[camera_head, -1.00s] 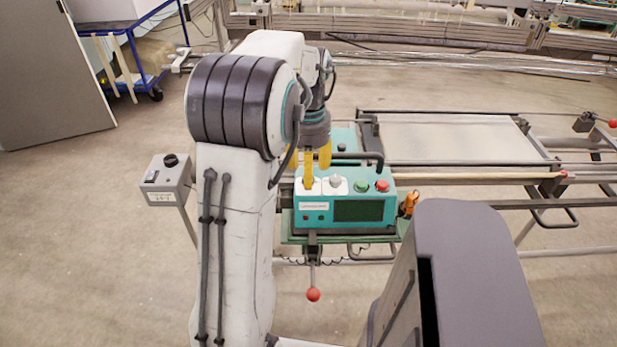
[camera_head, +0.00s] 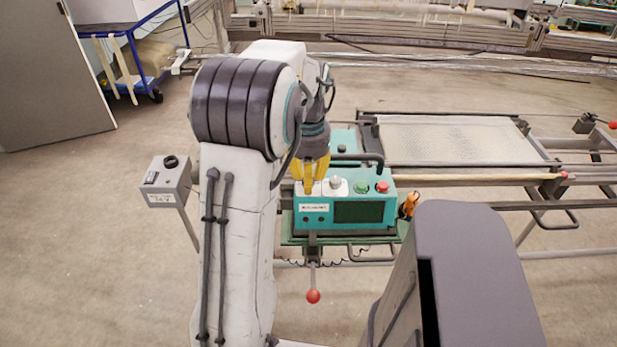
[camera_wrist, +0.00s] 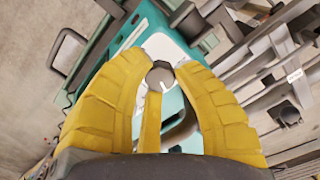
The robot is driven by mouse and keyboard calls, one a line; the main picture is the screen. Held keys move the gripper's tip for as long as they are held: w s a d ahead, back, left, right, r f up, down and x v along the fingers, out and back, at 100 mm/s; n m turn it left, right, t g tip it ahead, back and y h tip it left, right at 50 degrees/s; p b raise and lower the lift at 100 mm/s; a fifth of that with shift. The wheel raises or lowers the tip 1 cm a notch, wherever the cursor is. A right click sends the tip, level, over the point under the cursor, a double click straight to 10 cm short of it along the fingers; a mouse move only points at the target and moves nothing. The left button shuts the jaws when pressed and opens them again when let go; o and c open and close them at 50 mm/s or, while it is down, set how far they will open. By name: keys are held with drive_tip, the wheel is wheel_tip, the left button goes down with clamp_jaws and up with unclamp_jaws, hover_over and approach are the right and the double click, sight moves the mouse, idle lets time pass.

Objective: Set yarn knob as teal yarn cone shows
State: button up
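The teal control box (camera_head: 345,212) stands in front of the loom frame. On its top are a left knob, hidden behind my fingers in the head view, and a silver knob (camera_head: 335,182) to its right. My gripper (camera_head: 314,188) points down at the box's left top. In the wrist view, the round grey-and-black left knob (camera_wrist: 160,76) sits between the yellow fingertips, which appear closed against its sides. I cannot tell which knob is the yarn knob. No teal yarn cone can be made out.
Green (camera_head: 361,187) and red (camera_head: 382,186) buttons are close right of the knobs. A dark handle bar (camera_head: 375,160) rises behind. A red-ball lever (camera_head: 313,296) hangs in front. A grey switch box (camera_head: 166,182) stands left. The loom frame (camera_head: 455,140) extends right.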

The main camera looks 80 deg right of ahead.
clamp_jaws()
drive_tip(key=shift+m+p, duration=0.55)
drive_tip(key=shift+m, duration=2.75)
drive_tip(key=o, duration=0.6)
unclamp_jaws()
